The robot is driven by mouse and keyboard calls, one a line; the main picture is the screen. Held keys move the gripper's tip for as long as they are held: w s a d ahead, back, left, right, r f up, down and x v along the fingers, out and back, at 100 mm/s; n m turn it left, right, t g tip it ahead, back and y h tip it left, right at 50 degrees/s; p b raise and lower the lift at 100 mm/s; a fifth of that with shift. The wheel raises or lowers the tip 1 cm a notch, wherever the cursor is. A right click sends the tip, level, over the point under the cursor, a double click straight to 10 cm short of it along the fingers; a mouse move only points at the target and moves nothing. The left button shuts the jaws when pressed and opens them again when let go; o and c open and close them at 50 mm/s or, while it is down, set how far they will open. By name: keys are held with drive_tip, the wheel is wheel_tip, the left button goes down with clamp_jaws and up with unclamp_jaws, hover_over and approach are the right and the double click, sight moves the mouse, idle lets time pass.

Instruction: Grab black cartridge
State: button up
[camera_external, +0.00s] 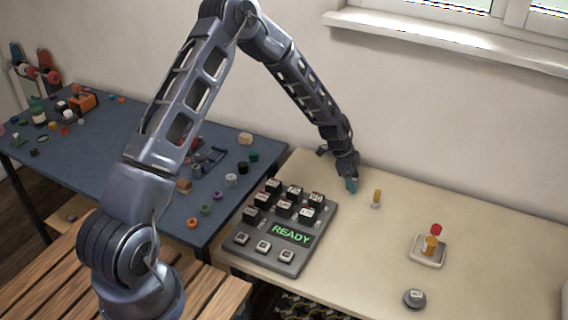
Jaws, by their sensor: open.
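A grey device panel (281,228) with a green READY display (291,235) sits on the beige table. Several black blocks with pale labels stand in rows on its upper part, one at the back left (273,187) and one nearer the front (250,215). I cannot tell which of them, if any, is the black cartridge. My gripper (351,184) is open and points down just right of the panel's back right corner, apart from the blocks. A small teal patch shows at its tips; I cannot tell whether it is a fingertip or a separate thing.
An orange peg (376,198) stands right of my gripper. A pale tray (428,262) holds an orange piece and a red piece. A grey round button (414,298) is near the front. A blue table (110,160) with scattered small parts is at left. The beige table's right side is clear.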

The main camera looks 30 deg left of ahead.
drive_tip(key=c, duration=1.1)
drive_tip(key=shift+o, duration=0.2)
drive_tip(key=shift+r, duration=0.1)
